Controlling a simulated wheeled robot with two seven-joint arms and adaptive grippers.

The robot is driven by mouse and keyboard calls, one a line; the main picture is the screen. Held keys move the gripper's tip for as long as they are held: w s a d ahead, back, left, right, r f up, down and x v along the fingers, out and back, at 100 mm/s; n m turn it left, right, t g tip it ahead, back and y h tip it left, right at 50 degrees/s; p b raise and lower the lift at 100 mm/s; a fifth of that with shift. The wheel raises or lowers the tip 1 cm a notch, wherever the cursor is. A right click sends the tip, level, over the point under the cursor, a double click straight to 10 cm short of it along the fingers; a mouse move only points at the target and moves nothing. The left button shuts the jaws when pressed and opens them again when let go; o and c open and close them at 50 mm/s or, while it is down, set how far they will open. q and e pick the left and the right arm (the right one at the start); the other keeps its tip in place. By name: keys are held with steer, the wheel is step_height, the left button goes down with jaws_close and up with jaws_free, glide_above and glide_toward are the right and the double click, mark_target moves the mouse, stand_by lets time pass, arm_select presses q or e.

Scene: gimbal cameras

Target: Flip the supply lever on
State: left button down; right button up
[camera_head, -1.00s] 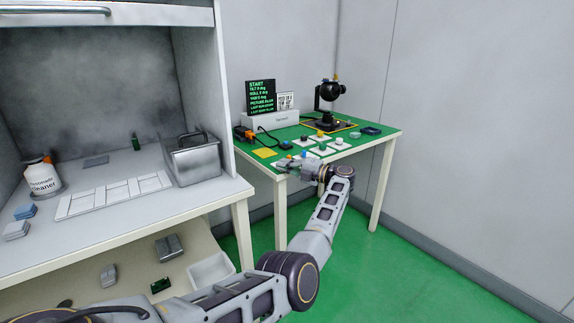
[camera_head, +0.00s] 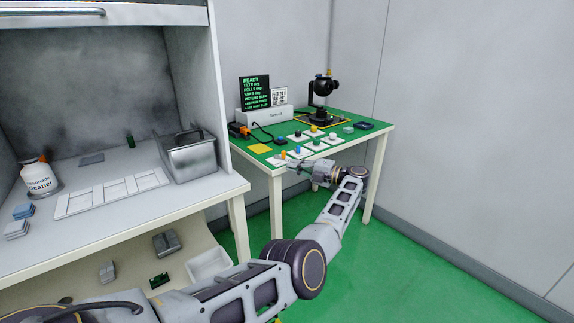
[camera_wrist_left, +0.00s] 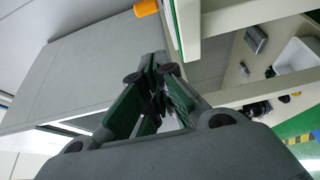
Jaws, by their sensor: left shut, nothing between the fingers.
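Small controls stand on white plates along the front of the green-topped table (camera_head: 264,160). No label is readable, so I cannot tell which is the supply lever. My left gripper (camera_head: 291,163) is shut and empty at the table's front edge, just right of the orange piece and apparently apart from it. In the left wrist view my shut fingers (camera_wrist_left: 155,82) point up, and an orange cylinder (camera_wrist_left: 146,7) shows beyond the tips. My right gripper is out of view.
A black screen (camera_head: 254,90) with green text reading READY stands behind a white box. A black gimbal camera (camera_head: 321,88) stands at the back right. Several knobs sit close together on the table. A workbench with a metal basket (camera_head: 188,158) is at left.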

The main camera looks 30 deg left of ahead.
arm_select(q)
steer(key=shift+w+d, duration=0.1)
steer(key=shift+d, duration=1.2)
